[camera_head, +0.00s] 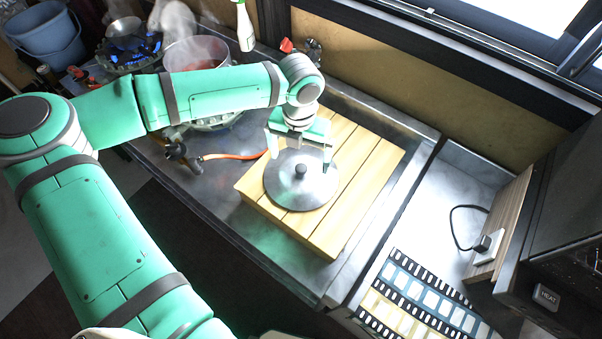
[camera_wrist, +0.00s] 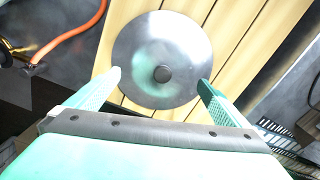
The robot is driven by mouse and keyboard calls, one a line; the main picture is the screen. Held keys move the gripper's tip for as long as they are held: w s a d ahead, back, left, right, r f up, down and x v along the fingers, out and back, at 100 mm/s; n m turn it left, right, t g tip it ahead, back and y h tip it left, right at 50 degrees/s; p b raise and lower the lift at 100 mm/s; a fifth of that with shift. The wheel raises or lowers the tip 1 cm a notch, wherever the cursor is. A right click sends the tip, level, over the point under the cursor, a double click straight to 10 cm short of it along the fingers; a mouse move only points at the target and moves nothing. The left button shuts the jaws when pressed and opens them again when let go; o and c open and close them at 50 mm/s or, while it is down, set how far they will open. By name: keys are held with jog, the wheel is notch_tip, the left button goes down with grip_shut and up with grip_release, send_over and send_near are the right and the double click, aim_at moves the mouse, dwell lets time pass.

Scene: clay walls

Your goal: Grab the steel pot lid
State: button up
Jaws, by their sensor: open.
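My gripper (camera_head: 299,164) is open and empty above the back part of the lid. In the wrist view the fingertips of my gripper (camera_wrist: 159,80) appear over the lid's left and right edges. I cannot tell if they touch it.
A gas burner with a blue flame (camera_head: 130,46) and a steaming pot (camera_head: 196,53) stand at the back left. An orange hose (camera_head: 236,157) runs to the board's left side. A black-and-white strip mat (camera_head: 420,300) and a power outlet (camera_head: 487,246) are at right.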

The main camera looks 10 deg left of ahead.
aim_at(301, 167)
jog(key=shift+s+d+f, duration=0.1)
jog(key=shift+d+f, duration=0.05)
jog(key=shift+f, duration=1.1)
jog(key=shift+d+f, duration=0.1)
jog(key=shift+f, duration=1.15)
